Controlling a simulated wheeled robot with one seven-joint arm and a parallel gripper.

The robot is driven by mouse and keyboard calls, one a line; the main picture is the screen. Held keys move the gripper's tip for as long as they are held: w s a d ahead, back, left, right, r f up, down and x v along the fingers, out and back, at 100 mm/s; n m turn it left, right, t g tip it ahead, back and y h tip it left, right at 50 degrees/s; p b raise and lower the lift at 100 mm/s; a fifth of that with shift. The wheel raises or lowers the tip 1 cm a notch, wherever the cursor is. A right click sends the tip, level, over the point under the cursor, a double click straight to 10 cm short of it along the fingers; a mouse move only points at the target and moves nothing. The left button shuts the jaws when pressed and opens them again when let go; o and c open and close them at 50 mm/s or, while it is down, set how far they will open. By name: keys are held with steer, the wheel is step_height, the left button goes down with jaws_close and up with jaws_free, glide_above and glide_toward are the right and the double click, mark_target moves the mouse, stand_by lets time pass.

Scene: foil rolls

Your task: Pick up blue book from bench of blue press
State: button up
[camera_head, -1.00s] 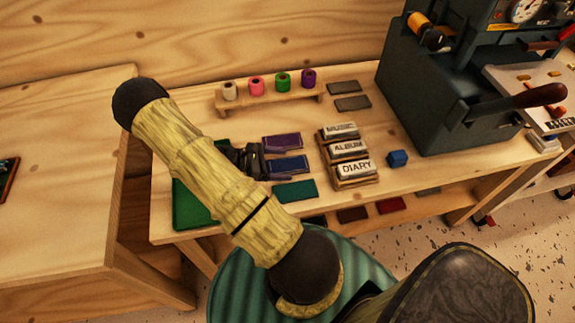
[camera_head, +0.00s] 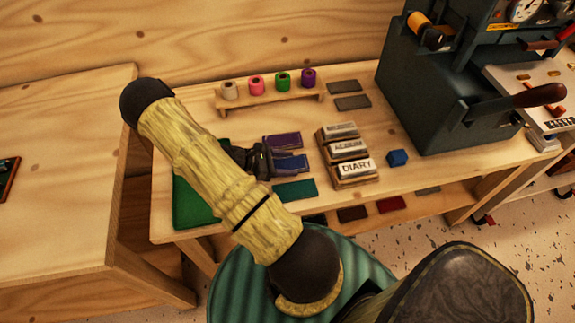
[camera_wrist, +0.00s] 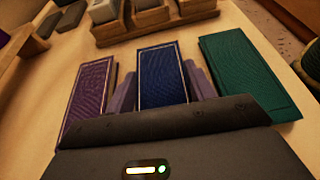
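The blue book (camera_wrist: 162,76) lies flat on the wooden bench (camera_head: 370,190), between a purple book (camera_wrist: 92,92) and a green book (camera_wrist: 245,72). In the head view the blue book (camera_head: 297,164) is partly covered by my gripper (camera_head: 272,161). In the wrist view my gripper (camera_wrist: 160,84) is open, with one finger on each side of the blue book's near part. The fingers lie in the gaps beside the book. I cannot tell whether they touch it. The near end of the book is hidden behind the gripper body.
A stand of foil rolls (camera_head: 270,98) is at the back. The dark press (camera_head: 440,90) fills the bench's right. A green mat (camera_head: 188,208) lies left.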

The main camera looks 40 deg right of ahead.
mark_target(286, 165)
step_height(286, 165, up, 10)
stand_by(0.7)
